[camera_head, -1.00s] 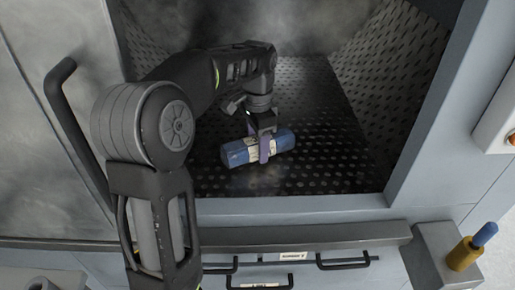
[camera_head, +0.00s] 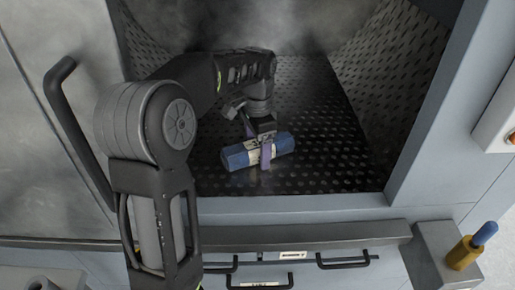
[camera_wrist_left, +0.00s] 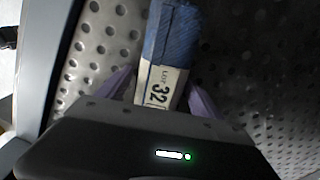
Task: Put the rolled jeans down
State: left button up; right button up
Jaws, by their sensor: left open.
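The rolled jeans (camera_head: 240,157) are a blue roll with a white label band, lying on the perforated dark floor inside the washer chamber, near its front edge. In the left wrist view the roll (camera_wrist_left: 174,36) shows with its label reading 32. My left gripper (camera_head: 266,162) is at the roll from above, pointing down. Its purple fingers (camera_wrist_left: 158,97) stand apart on either side of the roll, with some space beside it. The right gripper is not in view.
The perforated chamber floor (camera_head: 330,150) is clear to the right of and behind the roll. The chamber's front sill (camera_head: 300,205) and side walls bound the opening. A door handle (camera_head: 75,130) stands at the left. Drawers with black handles (camera_head: 345,262) are below.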

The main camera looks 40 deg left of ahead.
pick_arm(q)
jog(key=shift+r, duration=0.15)
notch_tip(320, 180, up, 6)
jog(key=shift+w+r, duration=0.1)
notch_tip(320, 180, up, 5)
jog(key=p, duration=0.4)
jog(key=shift+p, duration=0.35)
jog(key=shift+r+p, duration=0.45)
jog(key=shift+p, duration=0.15)
jog(key=shift+f, duration=0.15)
